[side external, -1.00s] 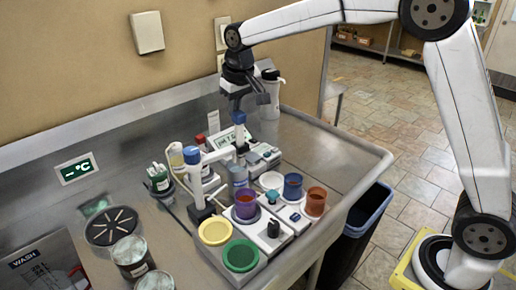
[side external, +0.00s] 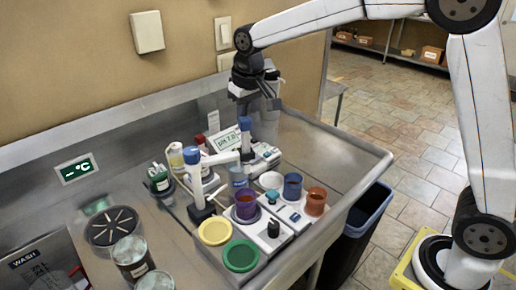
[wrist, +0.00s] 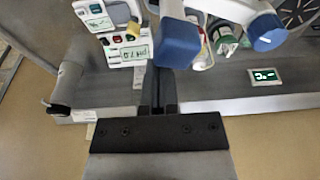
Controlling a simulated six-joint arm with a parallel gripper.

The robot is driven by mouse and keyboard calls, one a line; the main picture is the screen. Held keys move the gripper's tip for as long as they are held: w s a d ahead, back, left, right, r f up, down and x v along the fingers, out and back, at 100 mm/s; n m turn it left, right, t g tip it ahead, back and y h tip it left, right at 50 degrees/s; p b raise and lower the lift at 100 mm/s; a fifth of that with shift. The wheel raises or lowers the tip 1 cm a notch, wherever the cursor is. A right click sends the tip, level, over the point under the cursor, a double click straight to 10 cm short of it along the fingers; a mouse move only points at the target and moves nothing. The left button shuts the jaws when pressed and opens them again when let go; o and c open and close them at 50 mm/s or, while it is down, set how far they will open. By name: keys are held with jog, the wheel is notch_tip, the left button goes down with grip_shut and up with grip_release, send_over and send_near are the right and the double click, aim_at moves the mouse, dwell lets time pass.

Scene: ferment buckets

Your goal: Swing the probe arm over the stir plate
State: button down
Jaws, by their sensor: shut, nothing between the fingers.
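The probe arm (side external: 222,158) is a white bar reaching from a blue-capped post (side external: 192,156) to an upright holder with a blue cap (side external: 245,124) at its free end. In the wrist view this end cap (wrist: 180,42) is just beyond my fingers. The free end stands beside the pH meter, behind the purple beaker (side external: 246,205). The stir plate (side external: 270,243), white with a dark knob, appears to carry that beaker. My gripper (side external: 262,103) is shut and empty, just above and right of the end cap; it shows in the wrist view (wrist: 159,85). I cannot tell whether they touch.
The pH meter (side external: 223,140) reads 7.0. Blue (side external: 292,186) and orange (side external: 315,202) cups stand right of the beaker. Yellow (side external: 214,232) and green (side external: 241,256) dishes are in front. Bottles stand left of the post. The steel counter's right end (side external: 345,160) is clear.

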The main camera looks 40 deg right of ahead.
aim_at(251, 122)
jog(key=shift+s+a, duration=0.25)
jog(key=shift+s, duration=0.55)
jog(key=shift+s+a, duration=0.25)
jog(key=shift+s, duration=0.5)
jog(key=shift+s+a, duration=0.45)
jog(key=shift+s, duration=0.25)
jog(key=shift+s+a, duration=0.35)
jog(key=shift+s, duration=0.25)
jog(key=shift+w+d, duration=0.15)
jog(key=shift+w, duration=0.05)
jog(key=shift+w+d, duration=0.3)
jog(key=shift+w, duration=0.1)
jog(key=shift+r, duration=0.1)
